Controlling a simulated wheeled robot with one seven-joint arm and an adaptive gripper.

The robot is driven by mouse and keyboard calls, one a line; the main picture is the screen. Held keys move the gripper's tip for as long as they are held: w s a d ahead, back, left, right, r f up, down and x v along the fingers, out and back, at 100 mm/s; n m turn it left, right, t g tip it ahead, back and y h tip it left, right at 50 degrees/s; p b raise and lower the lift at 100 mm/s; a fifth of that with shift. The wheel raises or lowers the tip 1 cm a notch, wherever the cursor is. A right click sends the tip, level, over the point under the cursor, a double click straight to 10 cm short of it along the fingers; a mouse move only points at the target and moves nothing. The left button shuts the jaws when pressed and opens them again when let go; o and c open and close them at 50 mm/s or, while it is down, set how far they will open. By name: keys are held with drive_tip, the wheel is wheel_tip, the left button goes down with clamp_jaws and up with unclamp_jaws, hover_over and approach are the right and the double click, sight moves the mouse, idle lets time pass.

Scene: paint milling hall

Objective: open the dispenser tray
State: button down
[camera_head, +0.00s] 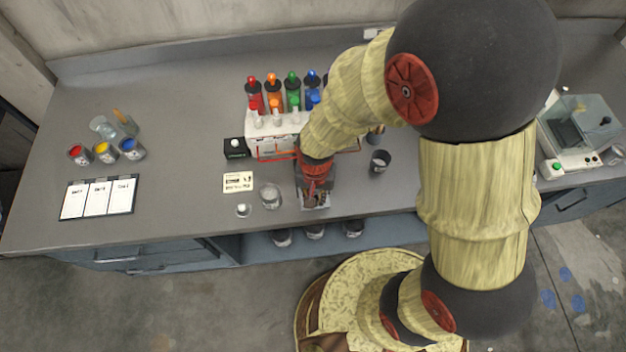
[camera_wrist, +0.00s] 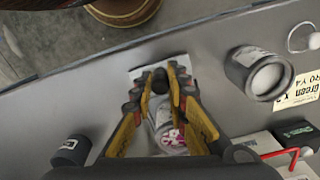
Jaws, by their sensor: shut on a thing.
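The white dispenser (camera_head: 278,135) stands on the bench, with red, orange, green and blue bottles on top. My gripper (camera_head: 312,190) is in front of it, near the bench's front edge. There the fingers are around a pale, tray-like piece (camera_head: 318,204), which also shows at the fingertips (camera_wrist: 160,82) in the wrist view (camera_wrist: 143,72). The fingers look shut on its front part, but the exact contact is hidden. A small container with a pink and white label (camera_wrist: 172,138) shows between the fingers. My arm covers the dispenser's right part.
A label card (camera_head: 238,182) and black box (camera_head: 236,148) are at left.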

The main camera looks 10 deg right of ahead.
drive_tip(key=shift+s, duration=0.75)
drive_tip(key=c, duration=1.7)
unclamp_jaws()
drive_tip(key=shift+c, duration=0.2)
wheel_tip(320, 180, up, 12)
